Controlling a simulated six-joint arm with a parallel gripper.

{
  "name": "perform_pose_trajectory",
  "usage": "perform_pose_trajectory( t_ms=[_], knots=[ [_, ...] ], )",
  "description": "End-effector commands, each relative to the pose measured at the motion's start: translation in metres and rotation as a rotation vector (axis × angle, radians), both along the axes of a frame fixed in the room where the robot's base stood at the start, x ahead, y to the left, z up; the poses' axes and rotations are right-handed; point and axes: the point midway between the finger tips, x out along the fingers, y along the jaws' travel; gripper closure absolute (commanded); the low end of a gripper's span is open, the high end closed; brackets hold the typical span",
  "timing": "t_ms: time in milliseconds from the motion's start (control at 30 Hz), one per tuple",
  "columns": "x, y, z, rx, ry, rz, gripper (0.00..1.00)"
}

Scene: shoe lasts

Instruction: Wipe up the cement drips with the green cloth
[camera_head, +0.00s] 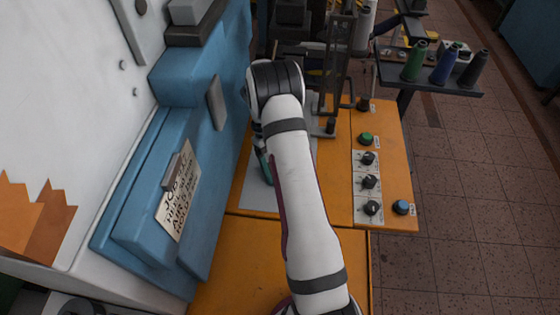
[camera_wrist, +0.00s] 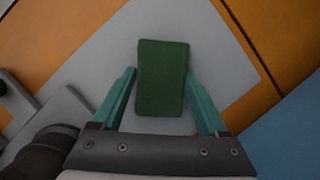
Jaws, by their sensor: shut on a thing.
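The green cloth (camera_wrist: 162,78) is a dark green block-like pad between the two teal fingers of my gripper (camera_wrist: 160,76) in the wrist view. My gripper is shut on it, over a light grey plate (camera_wrist: 224,62) on the orange table. Whether the cloth touches the plate I cannot tell. In the head view my gripper (camera_head: 264,164) shows only as a bit of teal beside my arm, above the grey plate (camera_head: 256,197). The cloth is hidden there. I can make out no cement drips in either view; my arm and the cloth cover part of the plate.
A blue machine housing (camera_head: 150,200) with a paper notice stands close on the left. Black knobs (camera_head: 370,182) and green and blue buttons line the table's right side. A dark metal frame (camera_head: 335,60) stands behind. Thread spools (camera_head: 443,65) sit on a shelf at the back right.

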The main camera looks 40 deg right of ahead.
Motion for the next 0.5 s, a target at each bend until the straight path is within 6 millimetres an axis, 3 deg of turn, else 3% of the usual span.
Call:
perform_pose_trajectory(
  t_ms=[67, 133, 500],
  knots=[
    [-0.001, 0.001, 0.004, 0.002, 0.002, -0.001, 0.76],
    [0.000, 0.000, 0.023, 0.000, -0.001, -0.001, 0.76],
    [-0.001, 0.000, 0.055, 0.001, 0.001, -0.001, 0.76]
  ],
)
